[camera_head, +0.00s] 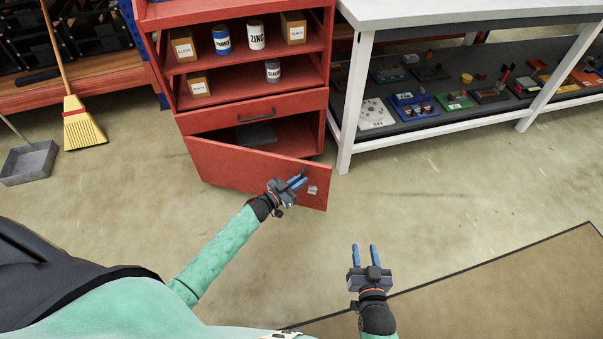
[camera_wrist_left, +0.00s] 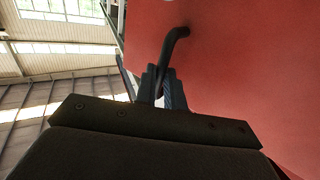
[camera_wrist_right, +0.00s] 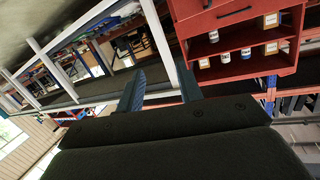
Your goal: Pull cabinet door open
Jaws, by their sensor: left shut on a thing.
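The red cabinet door (camera_head: 240,170) stands partly open at the bottom of the red cabinet, hinged on its left side with its right edge swung outward. A dark curved handle (camera_wrist_left: 176,38) is on the door's face. My left gripper (camera_head: 297,182) is at the door near its right edge, and in the left wrist view its fingers (camera_wrist_left: 162,88) are shut on the handle. My right gripper (camera_head: 365,255) is open and empty above the floor, well apart from the door; its spread fingers (camera_wrist_right: 160,85) show in the right wrist view.
A drawer (camera_head: 255,118) is shut above the door, and shelves with cans and boxes (camera_head: 222,40) are above it. A white workbench (camera_head: 345,120) stands close on the right. A broom (camera_head: 80,125) and dustpan (camera_head: 30,162) are at left. The floor before the door is clear.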

